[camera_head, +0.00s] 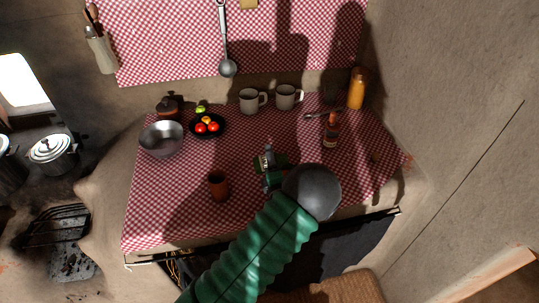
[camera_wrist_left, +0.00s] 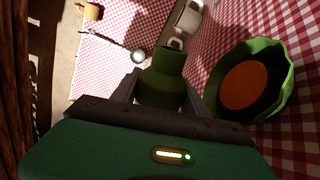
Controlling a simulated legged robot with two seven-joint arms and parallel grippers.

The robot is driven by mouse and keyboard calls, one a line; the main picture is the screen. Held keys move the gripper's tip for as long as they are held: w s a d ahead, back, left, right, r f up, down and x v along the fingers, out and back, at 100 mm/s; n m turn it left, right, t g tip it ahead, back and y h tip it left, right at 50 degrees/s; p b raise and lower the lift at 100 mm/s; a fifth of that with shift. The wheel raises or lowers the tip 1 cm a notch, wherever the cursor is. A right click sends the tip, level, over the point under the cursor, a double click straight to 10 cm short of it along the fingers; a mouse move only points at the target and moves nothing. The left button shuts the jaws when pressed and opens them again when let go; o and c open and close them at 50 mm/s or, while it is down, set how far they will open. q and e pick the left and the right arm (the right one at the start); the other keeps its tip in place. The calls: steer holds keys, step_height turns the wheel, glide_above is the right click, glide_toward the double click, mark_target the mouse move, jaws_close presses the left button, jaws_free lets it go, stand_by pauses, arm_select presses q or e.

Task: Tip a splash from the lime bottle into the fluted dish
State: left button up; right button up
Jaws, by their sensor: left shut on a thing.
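My left gripper (camera_head: 268,166) is over the middle of the checked table. It is shut on the green lime bottle, which shows between the fingers in the left wrist view (camera_wrist_left: 163,82). The bottle looks tipped well over to the side, with its narrower end away from the palm. The fluted dish is green with a dark inside and an orange round bottom; it stands beside and below the bottle in the left wrist view (camera_wrist_left: 248,80). In the head view the dish is mostly hidden behind my gripper. No stream of liquid can be made out. My right gripper is not in view.
Two grey mugs (camera_head: 249,101) (camera_head: 286,97) stand at the back. A brown bottle (camera_head: 331,132) and an orange bottle (camera_head: 357,89) are to the right. A brown cup (camera_head: 218,186), a metal bowl (camera_head: 161,139) and a dark fruit bowl (camera_head: 207,125) are to the left.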

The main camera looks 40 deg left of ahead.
arm_select(q)
steer(key=r+m+p, duration=0.1)
steer(key=m+p, duration=0.1)
steer(key=p, duration=0.1)
steer(key=shift+a+r+m, duration=0.1)
steer(key=shift+r+m, duration=0.05)
steer(key=shift+m, duration=0.25)
steer(key=m+p, duration=0.2)
steer(key=shift+r+p, duration=0.25)
steer(key=shift+p, duration=0.05)
steer(key=shift+m, duration=0.4)
steer(key=shift+p, duration=0.3)
